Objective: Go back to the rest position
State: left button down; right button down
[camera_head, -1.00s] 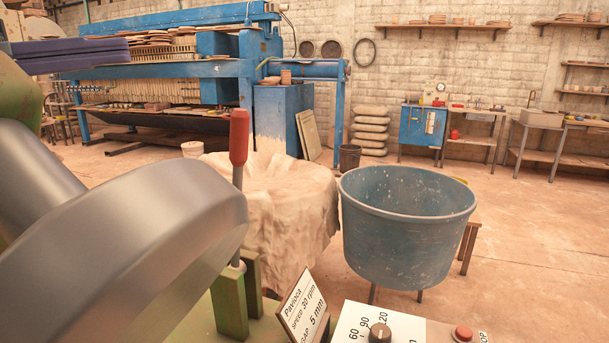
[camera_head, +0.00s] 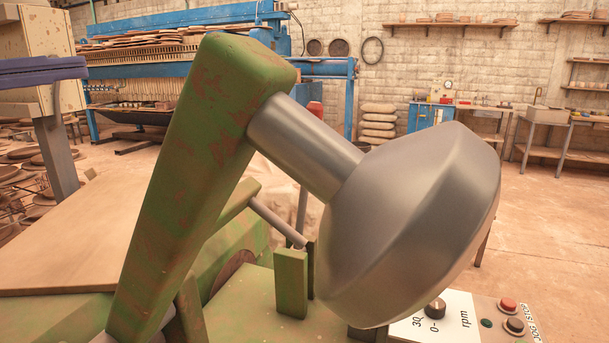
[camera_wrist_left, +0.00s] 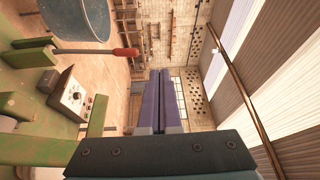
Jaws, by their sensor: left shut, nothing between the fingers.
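My left gripper (camera_head: 86,68) shows at the left edge of the head view, its long purple fingers pointing right and pressed together. In the left wrist view the fingers (camera_wrist_left: 160,74) lie side by side with nothing between them, clear of any object. In the head view they pass in front of a cream box on a grey post (camera_head: 55,140), left of the green machine arm (camera_head: 195,170) and apart from it. My right gripper is not in view.
The grey machine head (camera_head: 410,225) fills the head view's centre, close to me. A control panel (camera_head: 450,328) is at lower right. A blue tub (camera_wrist_left: 75,18) stands beyond.

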pick_arm(q)
jog(key=s+a+f+n+t+y, duration=0.1)
jog(key=s+a+f+n+y, duration=0.15)
jog(key=f+n+y, duration=0.45)
jog(key=s+a+f+n+t+y, duration=0.1)
jog(key=s+a+f+n+y, duration=0.15)
jog(key=f+n+y, duration=0.45)
jog(key=s+a+f+n+g+y, duration=0.1)
jog(key=s+f+g, duration=0.25)
jog(key=s, duration=0.45)
jog(key=s+f+n+g+y, duration=0.2)
jog(key=s+f+g, duration=0.15)
jog(key=s, duration=0.45)
jog(key=s+a+f+n+g+y, duration=0.1)
jog(key=s+f+g, duration=0.25)
jog(key=s, duration=0.45)
jog(key=s+d+f+n+g+h+b, duration=0.1)
jog(key=d+f+n+h, duration=0.2)
jog(key=d, duration=0.5)
jog(key=s+d+f+n+h+b, duration=0.1)
jog(key=d+f+n+h, duration=0.15)
jog(key=d, duration=0.55)
notch_tip(320, 180, up, 38)
jog(key=p, duration=3.8)
jog(key=shift+r+n+p, duration=0.25)
jog(key=shift+n+p, duration=0.05)
jog(key=shift+n, duration=0.05)
jog(key=shift+s+a, duration=0.1)
